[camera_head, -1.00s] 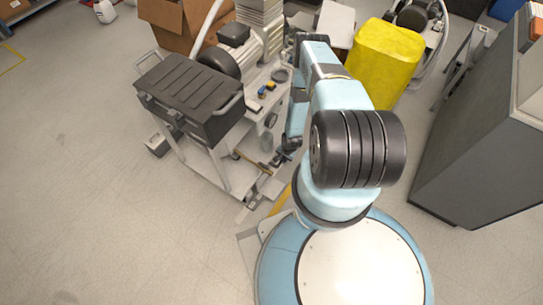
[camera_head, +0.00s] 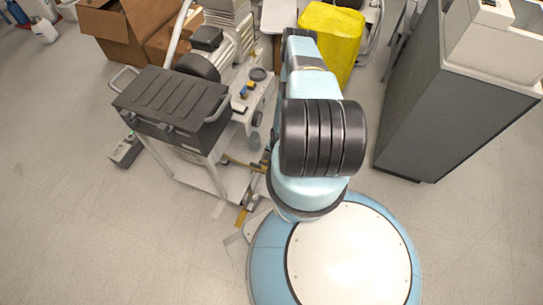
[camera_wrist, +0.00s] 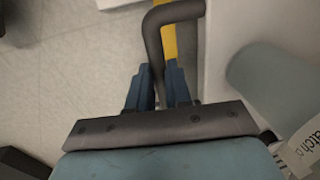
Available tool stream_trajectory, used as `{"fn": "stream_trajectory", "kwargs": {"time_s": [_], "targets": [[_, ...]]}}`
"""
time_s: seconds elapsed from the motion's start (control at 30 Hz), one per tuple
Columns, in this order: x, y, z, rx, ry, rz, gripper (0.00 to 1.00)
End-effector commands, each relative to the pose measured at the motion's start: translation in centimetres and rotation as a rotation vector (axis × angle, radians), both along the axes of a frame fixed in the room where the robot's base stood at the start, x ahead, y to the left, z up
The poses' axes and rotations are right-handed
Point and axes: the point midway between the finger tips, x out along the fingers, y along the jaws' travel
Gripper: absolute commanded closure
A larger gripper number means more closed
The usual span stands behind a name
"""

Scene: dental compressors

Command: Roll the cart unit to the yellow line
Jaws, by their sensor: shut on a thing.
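The cart unit (camera_head: 225,180) stands left of my arm in the head view. It is a pale wheeled frame with a dark ribbed case (camera_head: 172,103) and a motor-like unit on it. In the wrist view a dark bent handle (camera_wrist: 153,42) runs down between the fingers of my gripper (camera_wrist: 160,88), which is shut on it. My gripper is hidden behind my arm in the head view. A yellow strip (camera_wrist: 169,42) also shows beyond the handle in the wrist view.
An open cardboard box (camera_head: 125,30) and a yellow covered bin (camera_head: 332,38) stand behind the cart. A tall grey cabinet (camera_head: 440,100) stands at the right. A small grey box (camera_head: 125,150) lies by the cart's left side. The floor at the lower left is clear.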

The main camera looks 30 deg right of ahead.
Motion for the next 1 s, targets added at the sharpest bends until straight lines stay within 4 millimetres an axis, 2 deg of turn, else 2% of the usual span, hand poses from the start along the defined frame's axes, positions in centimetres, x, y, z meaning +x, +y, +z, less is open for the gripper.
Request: {"fn": "stream_trajectory", "kwargs": {"time_s": [0.03, 0.23, 0.27, 0.5, 0.8, 1.0], "targets": [[-0.6, -0.4, -0.1, -0.004, 0.011, 0.000, 1.00], [-0.8, -0.6, -0.1, -0.005, 0.014, -0.001, 1.00], [-0.8, -0.6, -0.1, -0.005, 0.014, -0.001, 0.78], [-0.6, -0.4, -0.1, -0.004, 0.011, 0.000, 0.56], [-0.4, -0.3, 0.2, -0.003, 0.008, 0.000, 0.56], [-0.6, -0.6, 2.2, -0.003, 0.006, -0.001, 0.56]]}}
